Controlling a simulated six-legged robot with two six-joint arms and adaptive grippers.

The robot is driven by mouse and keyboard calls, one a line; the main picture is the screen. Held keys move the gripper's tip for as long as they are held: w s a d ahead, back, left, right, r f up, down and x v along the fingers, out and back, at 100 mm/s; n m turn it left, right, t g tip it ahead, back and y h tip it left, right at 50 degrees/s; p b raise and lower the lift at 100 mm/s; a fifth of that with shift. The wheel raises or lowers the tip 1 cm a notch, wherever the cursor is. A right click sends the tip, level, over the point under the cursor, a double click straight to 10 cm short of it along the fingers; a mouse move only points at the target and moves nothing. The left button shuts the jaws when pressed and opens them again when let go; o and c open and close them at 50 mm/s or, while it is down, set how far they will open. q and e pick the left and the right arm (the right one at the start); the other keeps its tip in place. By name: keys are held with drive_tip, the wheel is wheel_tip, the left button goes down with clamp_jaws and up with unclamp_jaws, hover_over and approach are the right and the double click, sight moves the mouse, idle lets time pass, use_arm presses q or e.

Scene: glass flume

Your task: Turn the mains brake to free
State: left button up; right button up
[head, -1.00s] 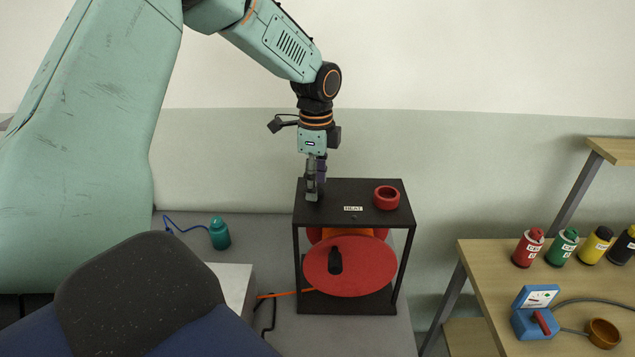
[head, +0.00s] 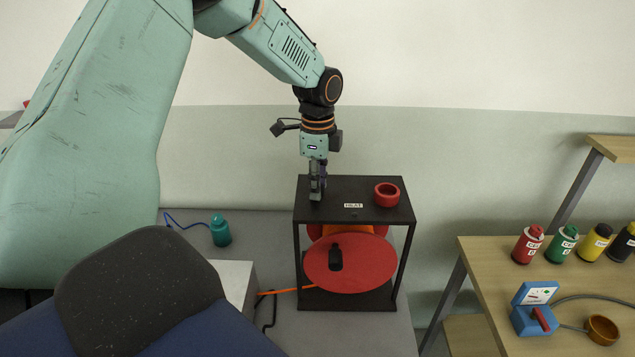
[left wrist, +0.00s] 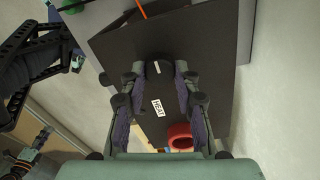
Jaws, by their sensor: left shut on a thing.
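My left gripper (head: 317,197) points straight down onto the top of a black open-sided frame (head: 335,188). In the left wrist view its two fingers are shut on a black knob (left wrist: 153,68) with a white mark. The fingers hide the knob in the head view. A white label reading HEAT (head: 353,205) lies on the frame's top; it also shows in the left wrist view (left wrist: 158,108). A red disc (head: 370,266) with a black handle (head: 336,258) sits inside the frame. No mains brake label is readable.
A red ring (head: 387,194) sits on the frame's top, right of my gripper. A teal bottle (head: 220,232) stands left of the frame. A blue box with a red lever (head: 541,319), a brown bowl (head: 602,330) and several coloured bottles stand on the wooden table (head: 490,275) at right.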

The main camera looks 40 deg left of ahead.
use_arm(q)
clamp_jaws()
drive_tip(key=shift+n, duration=0.3)
drive_tip(key=n, duration=0.2)
drive_tip(key=shift+n, duration=0.4)
drive_tip(key=n, duration=1)
drive_tip(key=shift+a+f+n, duration=0.1)
drive_tip(key=shift+n, duration=0.3)
drive_tip(key=shift+s+n, duration=0.15)
drive_tip(key=shift+n, duration=1.65)
drive_tip(key=shift+f, duration=0.1)
